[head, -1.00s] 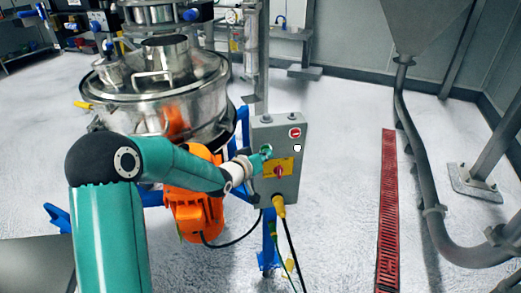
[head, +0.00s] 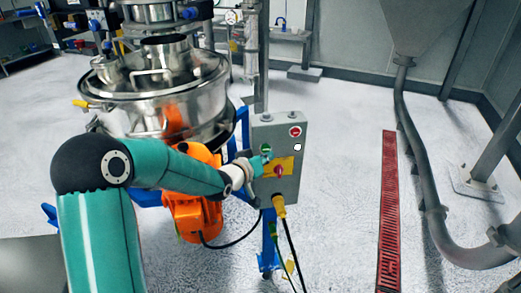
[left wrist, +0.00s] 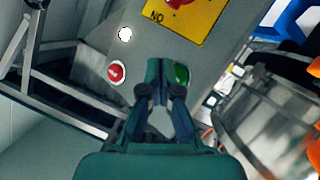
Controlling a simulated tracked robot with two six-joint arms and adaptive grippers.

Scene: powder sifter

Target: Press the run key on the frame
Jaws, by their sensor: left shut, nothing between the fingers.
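The grey control box (head: 287,187) stands on a blue frame. It carries a green button (head: 266,148), a red button (head: 295,132), a small white round part (head: 297,147) and a red knob on a yellow plate (head: 289,165). My left gripper (head: 262,160) is at the box's left side, just below the green button. In the left wrist view the shut, empty fingertips (left wrist: 165,68) lie beside the green button (left wrist: 181,75) and overlap its edge. The red button (left wrist: 117,73) is on their other side. I cannot tell whether the fingertips touch the panel.
The steel sifter (head: 150,95) and its orange motor (head: 197,210) stand left of the box. Cables with a yellow plug (head: 278,205) hang below it. A red floor grate (head: 389,210) and a grey pipe (head: 425,185) lie to the right, with clear floor between.

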